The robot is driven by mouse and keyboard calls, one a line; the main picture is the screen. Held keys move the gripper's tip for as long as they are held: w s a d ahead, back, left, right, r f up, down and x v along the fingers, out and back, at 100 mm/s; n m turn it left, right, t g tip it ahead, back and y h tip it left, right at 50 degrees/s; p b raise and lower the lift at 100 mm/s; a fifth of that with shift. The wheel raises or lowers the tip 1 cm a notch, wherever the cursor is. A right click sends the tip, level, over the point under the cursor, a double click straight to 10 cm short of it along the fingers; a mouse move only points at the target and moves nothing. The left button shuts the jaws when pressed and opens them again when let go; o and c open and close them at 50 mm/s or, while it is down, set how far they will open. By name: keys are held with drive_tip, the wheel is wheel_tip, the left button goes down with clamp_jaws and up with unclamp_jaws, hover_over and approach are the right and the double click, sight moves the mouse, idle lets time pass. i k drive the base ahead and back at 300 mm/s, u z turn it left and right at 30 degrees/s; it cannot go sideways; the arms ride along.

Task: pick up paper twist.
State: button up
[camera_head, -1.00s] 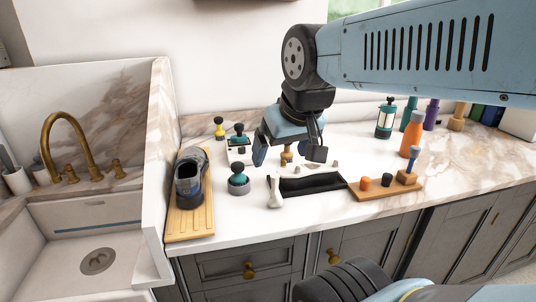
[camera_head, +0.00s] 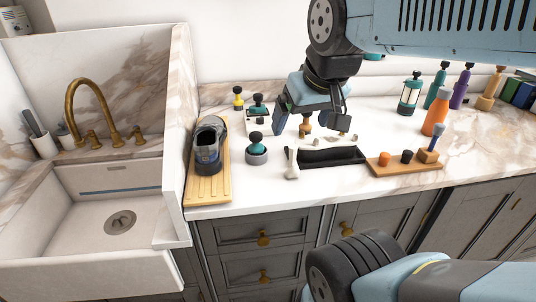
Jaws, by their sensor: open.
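A white, narrow piece with a wider lower end, which looks like the paper twist (camera_head: 292,164), lies on the marble counter at the left end of a black tray (camera_head: 335,156). Its fine shape is too small to tell. My gripper (camera_head: 311,120) is open, fingers pointing down, above and behind the tray and farther back than the white piece. Nothing shows held between the fingers. A brown knobbed object (camera_head: 305,128) shows below and between the fingers; I cannot tell its distance from them.
A boot (camera_head: 208,147) stands on a wooden board (camera_head: 208,188) at left, with a teal-topped round pot (camera_head: 256,150) beside it. A wooden block (camera_head: 400,167) with orange and black pieces is at right. Bottles, including an orange one (camera_head: 435,115), stand behind. The sink (camera_head: 110,220) is far left.

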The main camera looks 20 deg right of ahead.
sight(293, 171)
drive_tip(key=z, duration=1.15)
drive_tip(key=k, duration=0.55)
drive_tip(key=z, duration=0.25)
